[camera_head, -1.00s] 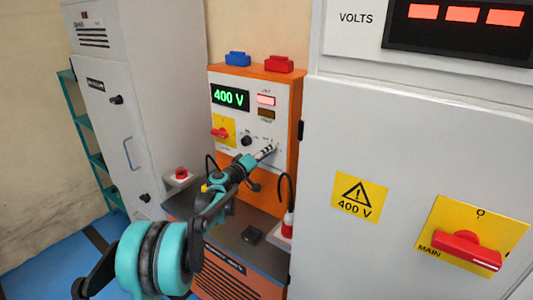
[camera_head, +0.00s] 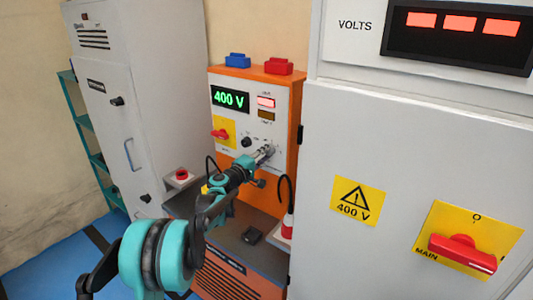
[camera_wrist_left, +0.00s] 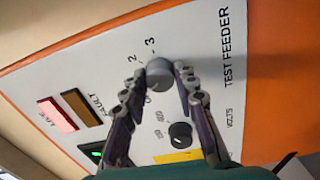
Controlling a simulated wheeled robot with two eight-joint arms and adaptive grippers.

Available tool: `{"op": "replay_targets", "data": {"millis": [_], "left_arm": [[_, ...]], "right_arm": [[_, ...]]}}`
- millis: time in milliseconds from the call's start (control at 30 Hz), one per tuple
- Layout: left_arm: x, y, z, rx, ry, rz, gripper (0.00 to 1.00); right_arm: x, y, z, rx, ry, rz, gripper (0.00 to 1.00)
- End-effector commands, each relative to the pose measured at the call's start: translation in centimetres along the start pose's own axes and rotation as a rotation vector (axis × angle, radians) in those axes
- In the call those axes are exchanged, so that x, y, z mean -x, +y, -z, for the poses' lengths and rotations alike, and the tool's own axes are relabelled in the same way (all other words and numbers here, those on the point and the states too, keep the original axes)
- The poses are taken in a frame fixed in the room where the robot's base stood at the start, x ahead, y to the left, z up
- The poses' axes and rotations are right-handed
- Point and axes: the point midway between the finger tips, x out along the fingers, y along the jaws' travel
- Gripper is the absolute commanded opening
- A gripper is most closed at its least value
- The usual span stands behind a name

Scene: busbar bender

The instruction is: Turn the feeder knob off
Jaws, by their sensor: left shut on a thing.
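The orange-framed feeder panel (camera_head: 285,95) has a white face, which the left wrist view labels "TEST FEEDER". Its round grey knob (camera_wrist_left: 159,72) sits among marks, of which 2 and 3 can be read. My left gripper (camera_head: 268,152) is at the lower right of the panel. The left wrist view shows the same gripper (camera_wrist_left: 161,82) shut on the grey knob, one finger on each side. The live lamp (camera_head: 266,102) is lit red, the fault lamp (camera_head: 266,116) is dark amber, and the display (camera_head: 230,98) reads 400 V.
A smaller black knob (camera_wrist_left: 180,133) is close to my fingers, by "VOLTS". A red switch (camera_head: 220,134) on yellow is at the panel's left. A grey cabinet (camera_head: 400,140) with a red main switch (camera_head: 463,252) stands right. A red button (camera_head: 181,174) is left of my arm.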

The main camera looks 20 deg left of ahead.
Motion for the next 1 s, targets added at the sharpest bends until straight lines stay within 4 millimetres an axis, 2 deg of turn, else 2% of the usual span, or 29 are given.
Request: {"op": "replay_targets", "data": {"millis": [433, 1000], "left_arm": [[0.01, -0.01, 0.00, 0.252, 0.000, 0.001, 0.00], [0.02, -0.05, 0.00, 0.299, 0.000, 0.001, 0.00]], "right_arm": [[0.42, 0.00, 0.30, 0.000, 0.000, 0.000, 0.00], [0.46, 0.00, 0.33, 0.000, 0.000, 0.000, 0.00]]}}
